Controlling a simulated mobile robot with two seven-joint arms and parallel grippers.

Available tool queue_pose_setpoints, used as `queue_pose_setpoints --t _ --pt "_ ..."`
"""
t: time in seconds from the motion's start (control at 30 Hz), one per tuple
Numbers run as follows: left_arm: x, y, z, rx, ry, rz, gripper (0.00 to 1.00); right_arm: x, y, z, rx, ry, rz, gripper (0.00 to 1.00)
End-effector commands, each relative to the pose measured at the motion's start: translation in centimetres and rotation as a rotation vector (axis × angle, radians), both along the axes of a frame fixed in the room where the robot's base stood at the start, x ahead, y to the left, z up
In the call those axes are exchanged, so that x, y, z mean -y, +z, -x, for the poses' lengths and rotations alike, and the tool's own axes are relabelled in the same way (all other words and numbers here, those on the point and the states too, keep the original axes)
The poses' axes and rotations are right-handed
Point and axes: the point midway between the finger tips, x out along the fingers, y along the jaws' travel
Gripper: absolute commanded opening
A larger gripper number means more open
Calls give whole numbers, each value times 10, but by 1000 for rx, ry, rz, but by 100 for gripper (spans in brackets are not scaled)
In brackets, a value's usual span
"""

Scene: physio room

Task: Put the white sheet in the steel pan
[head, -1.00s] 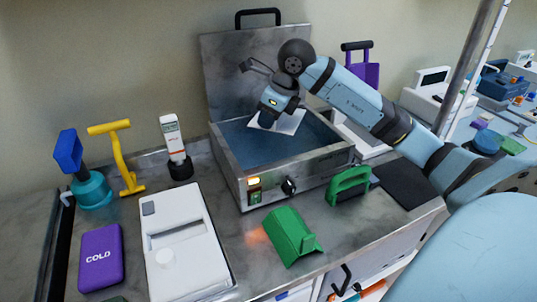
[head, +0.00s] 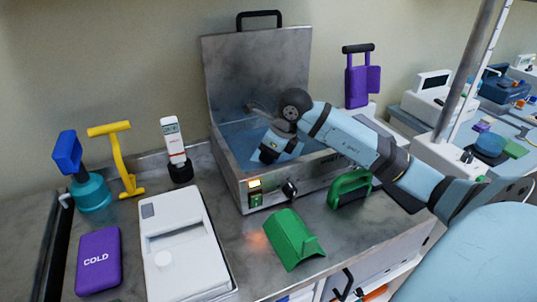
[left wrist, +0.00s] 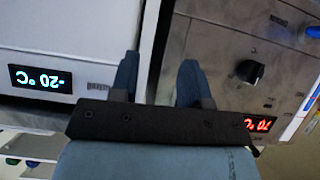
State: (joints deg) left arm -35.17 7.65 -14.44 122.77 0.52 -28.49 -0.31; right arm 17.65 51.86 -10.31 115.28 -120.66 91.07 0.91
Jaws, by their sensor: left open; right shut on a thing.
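The steel pan (head: 226,166) is an open box with blue liquid inside and its lid (head: 258,75) raised at the back. My right gripper (head: 266,158) reaches down into the pan from the right, shut on the white sheet (head: 291,147). The sheet looks bluish and low in the pan, partly hidden by the gripper and wrist. My left gripper (left wrist: 157,82) shows only in the left wrist view, with its two fingers apart and nothing between them.
The left wrist view shows appliance panels with displays (left wrist: 40,79).

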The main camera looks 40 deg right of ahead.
Motion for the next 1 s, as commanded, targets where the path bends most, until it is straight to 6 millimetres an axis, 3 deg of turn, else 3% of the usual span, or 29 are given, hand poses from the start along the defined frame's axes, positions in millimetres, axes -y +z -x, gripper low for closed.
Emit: queue_pose_setpoints --t 0.13,0.17,0.2,0.27,0.5,0.67,1.0 --pt "1 -4 0 2 0 4 43 0 -6 0 0 0 1 0" --pt "1 -1 0 2 0 6 43 0 -4 0 0 0 0 16" --pt "1 0 0 3 0 6 43 0 -4 0 -1 0 0 25" --pt "1 1 -1 6 -1 6 43 0 -4 0 -1 0 0 35" --pt "1 3 -1 8 -1 7 43 0 -4 0 -1 0 0 35" --pt "0 4 0 4 0 0 43 2 8 2 2 0 2 35" --pt "-1 3 1 -6 2 -1 43 14 74 26 2 0 2 35"
